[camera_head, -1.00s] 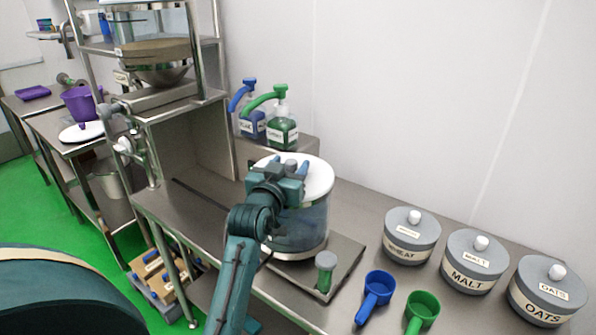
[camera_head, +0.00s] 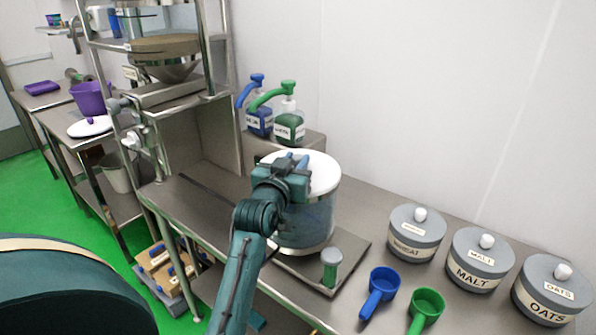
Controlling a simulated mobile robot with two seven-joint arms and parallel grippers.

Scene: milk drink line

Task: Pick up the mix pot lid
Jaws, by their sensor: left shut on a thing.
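The mix pot lid (camera_head: 324,172) is a white round disc on top of the clear mix pot (camera_head: 312,222), which stands on a steel plate on the counter. My left gripper (camera_head: 290,164) is over the left part of the lid and is shut on it. The lid's handle is hidden between the fingers. The lid looks level and at the pot's rim; I cannot tell whether there is a gap under it. My right gripper is not in view.
Blue (camera_head: 259,120) and green (camera_head: 290,125) pump bottles stand behind the pot. Blue (camera_head: 380,288) and green (camera_head: 427,305) scoops and wheat (camera_head: 416,240), malt (camera_head: 476,272) and oats (camera_head: 549,296) tubs stand right. A steel rack (camera_head: 213,130) is left.

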